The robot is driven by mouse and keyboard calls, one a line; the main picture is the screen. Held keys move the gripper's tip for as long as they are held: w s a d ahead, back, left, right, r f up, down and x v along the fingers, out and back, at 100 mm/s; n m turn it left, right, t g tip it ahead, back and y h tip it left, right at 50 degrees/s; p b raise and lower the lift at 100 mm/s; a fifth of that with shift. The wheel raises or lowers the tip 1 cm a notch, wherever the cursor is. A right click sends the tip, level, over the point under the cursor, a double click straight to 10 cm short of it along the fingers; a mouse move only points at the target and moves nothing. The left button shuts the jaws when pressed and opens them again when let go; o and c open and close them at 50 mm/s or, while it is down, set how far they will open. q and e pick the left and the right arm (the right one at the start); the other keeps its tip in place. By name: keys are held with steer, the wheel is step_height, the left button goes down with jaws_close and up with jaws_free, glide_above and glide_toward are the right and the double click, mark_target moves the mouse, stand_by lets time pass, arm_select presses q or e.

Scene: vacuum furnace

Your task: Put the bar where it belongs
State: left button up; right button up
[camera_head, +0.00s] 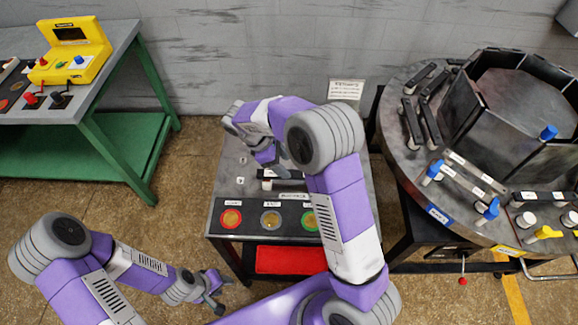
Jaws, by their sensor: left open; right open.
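A small dark table (226,185) stands in the middle. A dark bar-like piece (290,183) with a white part at its left end lies on it, partly hidden by my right arm. My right gripper (279,162) is open, above the table close to this piece; contact cannot be judged. My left gripper (214,290) is open and empty, low in front of the table's left side. Several dark bars with white labels lie on the round table (392,135) at the right, such as one at its left side (430,124). Which bar is meant cannot be told.
A red tray (285,260) sits below. The round table holds an octagonal metal chamber (520,100) and blue and yellow clamps. A green bench (110,140) with a yellow console (72,50) stands left.

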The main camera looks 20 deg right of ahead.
steer(key=p+v, duration=0.1)
steer(key=v, duration=0.7)
steer(key=shift+p, duration=0.35)
steer(key=shift+r, duration=0.2)
